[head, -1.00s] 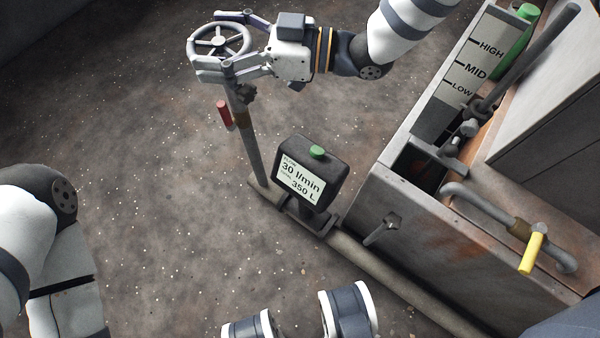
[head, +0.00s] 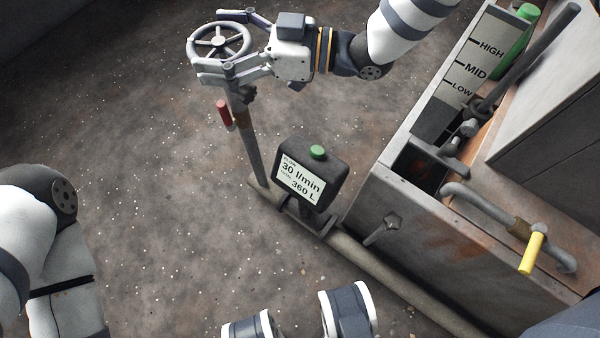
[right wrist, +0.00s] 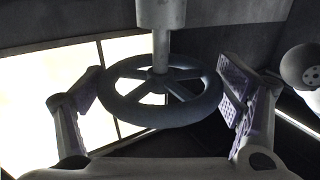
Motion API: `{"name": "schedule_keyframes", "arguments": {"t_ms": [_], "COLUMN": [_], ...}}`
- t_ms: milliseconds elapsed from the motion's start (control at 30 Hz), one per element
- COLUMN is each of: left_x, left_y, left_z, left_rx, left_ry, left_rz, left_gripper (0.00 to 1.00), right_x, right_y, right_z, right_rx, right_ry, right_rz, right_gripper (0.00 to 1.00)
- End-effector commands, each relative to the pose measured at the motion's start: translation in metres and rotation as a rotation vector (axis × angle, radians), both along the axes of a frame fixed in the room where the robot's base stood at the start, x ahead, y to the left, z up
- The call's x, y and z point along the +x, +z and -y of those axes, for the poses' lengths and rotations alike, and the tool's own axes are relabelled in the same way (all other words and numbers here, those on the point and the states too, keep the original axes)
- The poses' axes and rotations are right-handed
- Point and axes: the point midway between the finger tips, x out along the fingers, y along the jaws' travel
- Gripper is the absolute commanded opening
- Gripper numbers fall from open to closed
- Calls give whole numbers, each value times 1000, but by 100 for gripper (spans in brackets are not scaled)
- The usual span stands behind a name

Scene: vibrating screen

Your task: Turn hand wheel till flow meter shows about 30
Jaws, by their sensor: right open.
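The grey hand wheel (head: 219,43) sits at the top of an upright pipe in the head view. It also shows in the right wrist view (right wrist: 160,92). My right gripper (head: 214,44) is open around the wheel, with one finger on each side of the rim. In the right wrist view its fingers (right wrist: 160,90) stand apart from the rim. The flow meter (head: 312,172) is a dark box with a green button on top. Its display reads flow 30 l/min and total 360 L. My left gripper is not in view; only parts of my left arm show at the left.
A red-handled lever (head: 224,114) is on the wheel's pipe. A grey metal tank (head: 440,240) stands at the right, with a level gauge (head: 478,60) marked HIGH, MID and LOW and a yellow-handled valve (head: 532,253). The speckled floor at left is clear.

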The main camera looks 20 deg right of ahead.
Motion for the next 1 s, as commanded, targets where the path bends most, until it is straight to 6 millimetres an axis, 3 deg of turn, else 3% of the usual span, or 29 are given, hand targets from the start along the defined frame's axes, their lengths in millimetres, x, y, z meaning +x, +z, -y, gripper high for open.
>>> {"name": "schedule_keyframes", "arguments": {"t_ms": [600,800,900,1000], "left_x": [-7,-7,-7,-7], "left_y": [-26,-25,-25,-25], "left_z": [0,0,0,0], "left_rx": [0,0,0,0], "left_ry": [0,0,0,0], "left_rz": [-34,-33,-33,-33], "left_gripper": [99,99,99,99], "right_x": [0,0,0,0], "right_y": [-61,-60,-60,-60], "right_z": [0,0,0,0], "right_rx": [-2,-1,-1,-1], "right_ry": [1,1,1,0], "right_rz": [-4,0,0,0], "right_gripper": [86,86,99,99]}}
